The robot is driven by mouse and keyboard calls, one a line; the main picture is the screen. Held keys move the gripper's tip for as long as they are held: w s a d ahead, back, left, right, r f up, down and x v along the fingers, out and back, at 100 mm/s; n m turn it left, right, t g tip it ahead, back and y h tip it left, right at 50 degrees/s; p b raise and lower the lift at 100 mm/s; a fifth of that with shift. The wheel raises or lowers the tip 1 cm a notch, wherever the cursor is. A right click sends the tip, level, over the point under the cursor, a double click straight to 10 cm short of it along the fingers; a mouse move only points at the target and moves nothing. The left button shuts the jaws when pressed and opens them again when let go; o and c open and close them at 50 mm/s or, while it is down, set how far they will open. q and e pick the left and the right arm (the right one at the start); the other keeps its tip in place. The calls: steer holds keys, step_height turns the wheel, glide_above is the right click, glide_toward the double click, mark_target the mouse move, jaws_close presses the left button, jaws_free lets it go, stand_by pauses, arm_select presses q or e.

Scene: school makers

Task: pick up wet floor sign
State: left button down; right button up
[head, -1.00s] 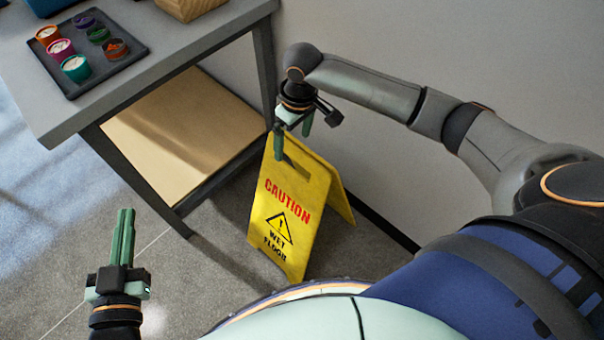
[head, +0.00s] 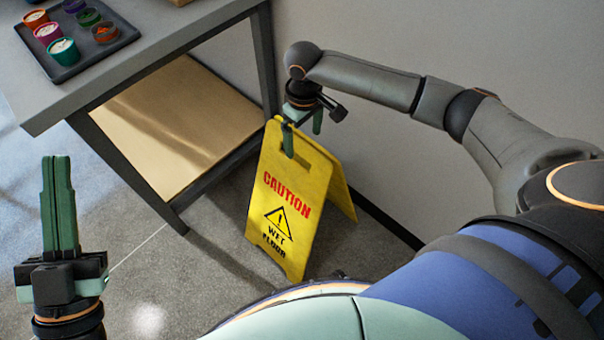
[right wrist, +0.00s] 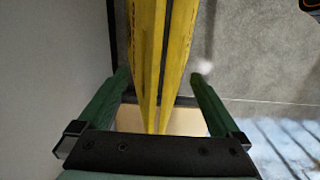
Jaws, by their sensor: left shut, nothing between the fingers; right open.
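The yellow wet floor sign (head: 288,205) stands folded out like a tent on the floor, beside the table and near the wall. My right gripper (head: 303,140) is open at the sign's top, pointing down. One finger shows in front of the front panel near the handle slot. In the right wrist view the sign's two yellow panels (right wrist: 160,60) run between the open fingers (right wrist: 160,85), with a gap on each side. My left gripper (head: 58,170) is shut and empty at the lower left, pointing up in the picture, away from the sign.
A grey table (head: 180,40) with a wooden lower shelf (head: 180,125) stands left of the sign. A dark tray (head: 110,45) with several colored cups lies on it. The wall (head: 420,50) is close behind the sign. Grey floor (head: 185,270) is free at the front left.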

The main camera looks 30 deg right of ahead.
steer(key=shift+f, duration=0.45)
steer(key=shift+f+b, duration=0.5)
step_height(320, 180, down, 3)
steer(key=shift+w+a+r+b, duration=0.1)
steer(key=shift+w+r+b, duration=0.05)
steer(key=shift+b, duration=0.65)
steer(key=shift+f, duration=0.55)
arm_select(q)
steer(key=s+m+h, duration=0.1)
steer(key=s+r+m+h, duration=0.1)
steer(key=h, duration=0.1)
steer(key=s+r+m+h, duration=0.1)
steer(key=shift+s+d+r+h, duration=0.15)
steer(key=shift+s+d+h, duration=0.15)
steer(key=shift+d, duration=0.05)
arm_select(e)
jaws_close()
steer(key=shift+r, duration=0.15)
